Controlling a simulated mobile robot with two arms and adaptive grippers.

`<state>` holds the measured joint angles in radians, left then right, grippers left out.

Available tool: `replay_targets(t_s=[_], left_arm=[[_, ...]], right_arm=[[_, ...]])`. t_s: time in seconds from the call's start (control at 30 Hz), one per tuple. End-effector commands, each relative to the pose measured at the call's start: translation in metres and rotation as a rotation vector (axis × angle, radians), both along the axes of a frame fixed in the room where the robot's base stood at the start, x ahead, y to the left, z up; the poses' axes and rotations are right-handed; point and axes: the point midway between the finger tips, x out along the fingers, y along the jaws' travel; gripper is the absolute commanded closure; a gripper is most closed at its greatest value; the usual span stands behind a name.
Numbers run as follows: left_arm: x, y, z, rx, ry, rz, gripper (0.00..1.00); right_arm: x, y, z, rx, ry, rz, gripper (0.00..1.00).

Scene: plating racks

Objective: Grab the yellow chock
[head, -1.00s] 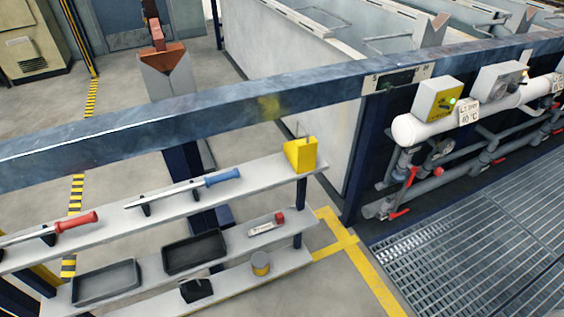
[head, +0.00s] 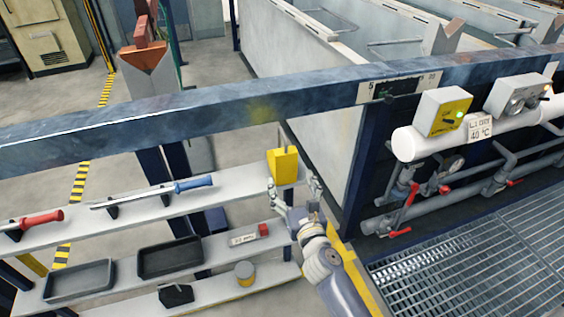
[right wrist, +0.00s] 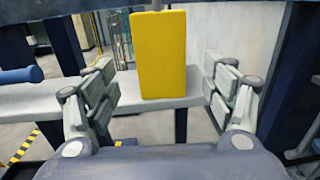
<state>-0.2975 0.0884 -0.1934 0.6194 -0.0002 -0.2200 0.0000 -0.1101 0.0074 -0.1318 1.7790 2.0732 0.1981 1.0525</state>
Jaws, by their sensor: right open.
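The yellow chock (head: 283,167) stands on the right end of the upper shelf (head: 235,183). In the right wrist view the yellow chock (right wrist: 159,55) is upright on the shelf, between and beyond the open fingers. My right gripper (head: 294,194) is open and empty, just in front of the chock at the shelf's end. In the right wrist view the right gripper's fingers (right wrist: 162,88) are spread on either side of the chock, with gaps on both sides. My left gripper is not in view.
A blue-handled tool (head: 192,184) and a red-handled tool (head: 40,220) rest on the upper shelf. A thick blue beam (head: 200,122) runs above the shelf.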

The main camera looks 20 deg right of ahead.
Motion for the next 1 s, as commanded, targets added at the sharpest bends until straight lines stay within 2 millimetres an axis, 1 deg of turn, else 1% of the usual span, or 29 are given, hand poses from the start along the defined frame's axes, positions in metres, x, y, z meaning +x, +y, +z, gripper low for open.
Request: replay_targets(t_s=[0.2,0.3,0.53,0.8,0.9,1.0], left_arm=[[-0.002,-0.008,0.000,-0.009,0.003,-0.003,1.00],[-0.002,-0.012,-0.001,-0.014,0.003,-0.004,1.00],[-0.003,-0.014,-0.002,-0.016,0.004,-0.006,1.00],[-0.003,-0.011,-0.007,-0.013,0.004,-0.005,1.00],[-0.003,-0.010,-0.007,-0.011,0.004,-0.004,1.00],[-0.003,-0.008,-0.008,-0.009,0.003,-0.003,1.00]], right_arm=[[0.032,-0.001,0.001,0.005,-0.002,0.000,0.23],[0.043,-0.001,0.001,0.003,-0.002,0.001,0.23],[0.056,-0.002,0.000,0.001,0.000,0.001,0.23],[0.092,-0.005,-0.001,0.002,-0.001,0.000,0.23],[0.100,-0.005,-0.001,0.001,-0.001,0.001,0.23],[0.103,-0.005,-0.001,0.000,0.000,0.001,0.23]])
